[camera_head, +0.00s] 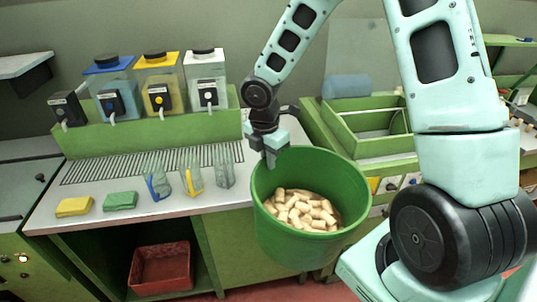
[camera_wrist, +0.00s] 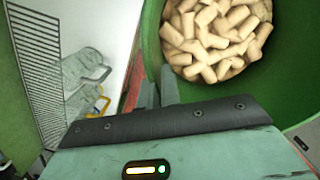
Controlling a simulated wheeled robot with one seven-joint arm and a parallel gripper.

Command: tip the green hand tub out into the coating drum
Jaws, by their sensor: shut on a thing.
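The green hand tub (camera_head: 310,233) hangs in front of the counter at the middle of the head view, mouth up, with a pile of cork stoppers (camera_head: 302,209) in its bottom. My gripper (camera_head: 271,157) is shut on the tub's left rim, one finger on either side of the wall. In the wrist view the fingers (camera_wrist: 159,90) reach the green wall (camera_wrist: 149,38), and the corks (camera_wrist: 215,38) lie loose inside the tub. I cannot make out the coating drum in either view.
The counter (camera_head: 235,196) bears three dispensers (camera_head: 157,83), a drain grille (camera_head: 130,167), several clear jugs (camera_head: 191,176), and yellow (camera_head: 74,206) and green (camera_head: 120,201) sponges. A red crate (camera_head: 161,269) sits beneath. A green tray (camera_head: 368,130) stands behind the tub.

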